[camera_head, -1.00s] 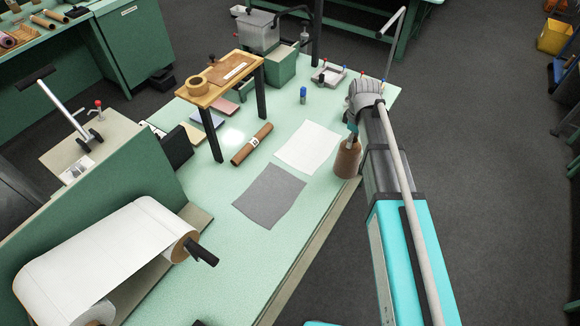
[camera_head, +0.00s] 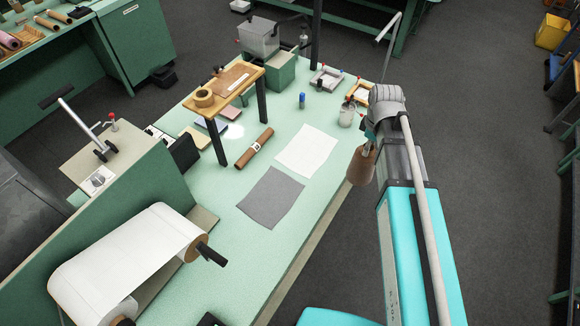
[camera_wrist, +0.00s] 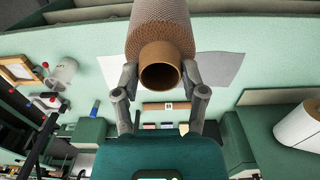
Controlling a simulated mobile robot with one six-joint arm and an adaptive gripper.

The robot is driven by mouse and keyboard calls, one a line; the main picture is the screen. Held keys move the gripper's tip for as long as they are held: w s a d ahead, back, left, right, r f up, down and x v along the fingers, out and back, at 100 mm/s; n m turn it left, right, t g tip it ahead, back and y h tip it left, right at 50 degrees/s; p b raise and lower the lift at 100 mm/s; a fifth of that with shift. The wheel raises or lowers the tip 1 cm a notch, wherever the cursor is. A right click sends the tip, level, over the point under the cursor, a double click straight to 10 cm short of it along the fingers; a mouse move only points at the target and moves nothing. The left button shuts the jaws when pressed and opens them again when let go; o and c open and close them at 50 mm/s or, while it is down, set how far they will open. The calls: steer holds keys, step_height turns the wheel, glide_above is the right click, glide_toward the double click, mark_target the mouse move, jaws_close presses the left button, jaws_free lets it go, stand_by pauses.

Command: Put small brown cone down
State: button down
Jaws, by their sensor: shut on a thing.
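The small brown cone (camera_head: 361,166) is in my gripper, near the right edge of the green table in the head view. In the wrist view the cone (camera_wrist: 160,45) fills the top middle, its open narrow end towards the camera. My gripper (camera_wrist: 160,82) has one finger on each side of the cone's narrow end and is shut on it. In the head view my gripper (camera_head: 369,143) is partly hidden by my arm. Whether the cone touches the tabletop cannot be told, but it appears held at or beyond the table edge.
The green table (camera_head: 225,257) holds a grey sheet (camera_head: 271,197), a white sheet (camera_head: 306,151), a brown roll (camera_head: 254,147) and a blue bottle (camera_head: 302,100). A clear jar (camera_head: 346,115) and small trays stand at the far right end. A wooden stand (camera_head: 226,83) and large white roll (camera_head: 130,260) occupy the left.

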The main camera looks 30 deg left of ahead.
stand_by(0.4)
steer(key=w+a+f+b, duration=0.7)
steer(key=a+f+b, duration=0.2)
steer(key=a, duration=0.2)
steer(key=shift+w, duration=0.2)
stand_by(0.5)
steer(key=shift+w+a+f+b, duration=0.1)
steer(key=shift+a+f+b, duration=0.05)
steer(key=shift+f+b, duration=0.9)
steer(key=shift+w+a+f+b, duration=0.1)
steer(key=shift+f+b, duration=0.8)
steer(key=shift+b, duration=0.1)
